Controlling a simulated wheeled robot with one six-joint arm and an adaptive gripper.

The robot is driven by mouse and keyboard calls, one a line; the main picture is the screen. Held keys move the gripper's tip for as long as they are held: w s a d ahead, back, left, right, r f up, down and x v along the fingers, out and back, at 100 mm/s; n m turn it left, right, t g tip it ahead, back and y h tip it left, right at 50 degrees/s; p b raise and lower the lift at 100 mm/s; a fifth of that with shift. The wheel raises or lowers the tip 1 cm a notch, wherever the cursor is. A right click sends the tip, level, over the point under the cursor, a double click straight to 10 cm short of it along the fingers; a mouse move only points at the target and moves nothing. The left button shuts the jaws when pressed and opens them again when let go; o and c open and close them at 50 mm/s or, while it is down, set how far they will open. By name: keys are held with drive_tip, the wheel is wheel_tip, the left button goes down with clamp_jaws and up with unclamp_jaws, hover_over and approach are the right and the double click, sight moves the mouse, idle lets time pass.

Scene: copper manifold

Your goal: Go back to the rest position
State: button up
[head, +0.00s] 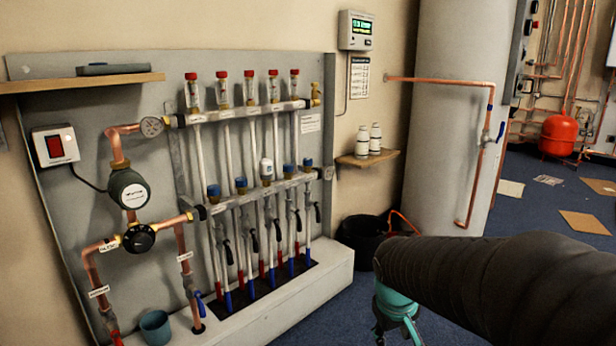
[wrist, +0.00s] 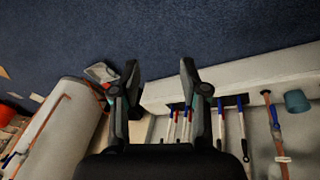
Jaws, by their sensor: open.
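My gripper (wrist: 160,78) is open and empty in the wrist view, its two dark fingers apart with blue floor showing between and beyond them. In the head view my dark arm reaches in from the right, and the teal wrist part at its end hangs in front of the floor, right of the manifold. The gripper's fingers are cut off or hidden there. The copper and white-pipe manifold (head: 262,188) stands on the grey board at the left, apart from my arm. Its lower pipes also show at the bottom right of the wrist view (wrist: 221,130).
A tall pale cylinder tank (head: 445,120) stands behind my arm. A black bucket (head: 362,238) sits beside the white plinth (head: 290,305). A small shelf (head: 367,158) holds two white bottles. A teal cup (head: 155,327) stands at lower left. Flat sheets lie on the blue floor at right.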

drive_tip(key=s+r+m+t+p, duration=0.1)
drive_tip(key=s+r+p, duration=0.1)
drive_tip(key=s+r, duration=0.3)
drive_tip(key=s+r+m+t+y+p, duration=0.1)
drive_tip(key=s+r+m+p, duration=0.1)
drive_tip(key=s+r, duration=0.4)
drive_tip(key=s, duration=0.5)
drive_tip(key=shift+a+r+t+y, duration=0.2)
drive_tip(key=shift+a+t+y, duration=0.1)
drive_tip(key=shift+a, duration=0.1)
